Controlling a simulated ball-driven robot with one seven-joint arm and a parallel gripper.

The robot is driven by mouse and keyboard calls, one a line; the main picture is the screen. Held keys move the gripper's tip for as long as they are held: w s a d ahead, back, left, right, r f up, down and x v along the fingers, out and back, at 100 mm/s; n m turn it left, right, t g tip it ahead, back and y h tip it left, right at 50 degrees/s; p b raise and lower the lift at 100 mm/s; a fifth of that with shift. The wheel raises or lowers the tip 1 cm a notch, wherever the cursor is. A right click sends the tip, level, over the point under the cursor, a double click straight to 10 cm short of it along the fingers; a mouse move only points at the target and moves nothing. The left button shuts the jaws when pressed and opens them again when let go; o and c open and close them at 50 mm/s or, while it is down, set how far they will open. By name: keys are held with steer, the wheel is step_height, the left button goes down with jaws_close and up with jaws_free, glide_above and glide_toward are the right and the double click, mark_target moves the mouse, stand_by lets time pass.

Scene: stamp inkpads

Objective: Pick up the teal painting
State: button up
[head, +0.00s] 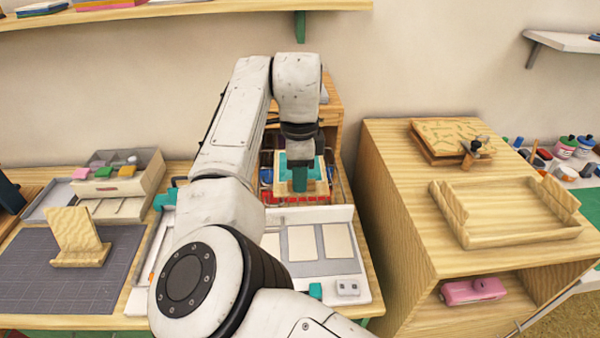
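A small pale wooden panel with teal on it (316,187) is under the end of my arm, over a red wire basket at the back of the middle table. It may be the teal painting; my wrist hides part of it and I cannot tell its whole shape. My gripper (300,178) points down right at this panel. Teal parts and the panel overlap there, so I cannot tell whether the fingers touch it or how far apart they are.
A red wire basket (297,198) stands below my gripper. A white tray (346,288) with cream pads lies in front. Left are a wooden stand (77,235) on a grey mat (30,270) and a drawer box (145,180). Right, a wooden cabinet (400,210) bears an open wooden tray (515,237).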

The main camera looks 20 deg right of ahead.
jaws_close()
steer(key=shift+r, duration=0.2)
